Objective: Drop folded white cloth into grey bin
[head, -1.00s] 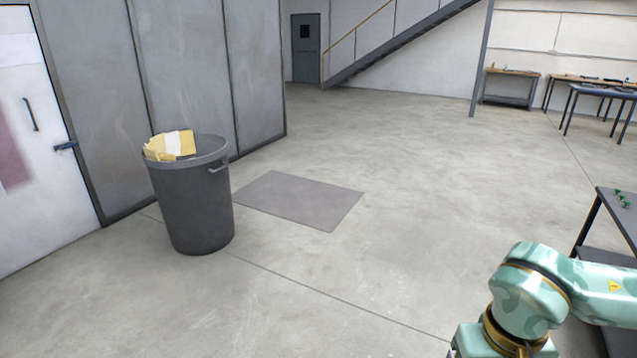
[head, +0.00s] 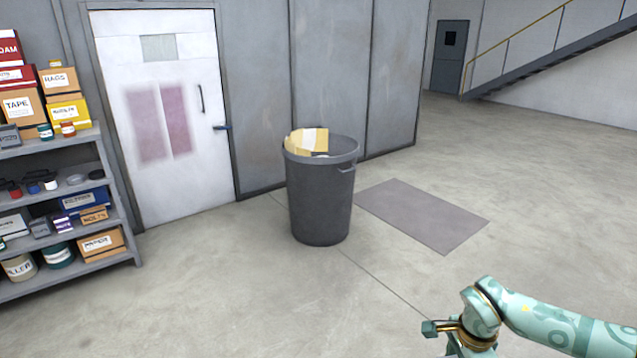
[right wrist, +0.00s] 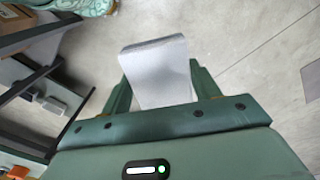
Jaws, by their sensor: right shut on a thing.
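The grey bin (head: 320,200) stands upright on the concrete floor in the middle of the head view. Yellow-tan cardboard or paper (head: 307,141) sticks up inside its rim. The folded white cloth (right wrist: 158,68) shows in the right wrist view, between the fingers of my right gripper (right wrist: 158,90). The gripper is shut on it, above the floor. In the head view my right arm reaches in from the lower right, well to the right of the bin and nearer to me. The cloth is not visible there. My left gripper is in neither view.
A shelf (head: 70,215) with boxes and tins stands at the left. A white door (head: 165,110) and grey wall panels are behind the bin. A flat grey mat (head: 422,215) lies right of the bin. The floor before the bin is clear.

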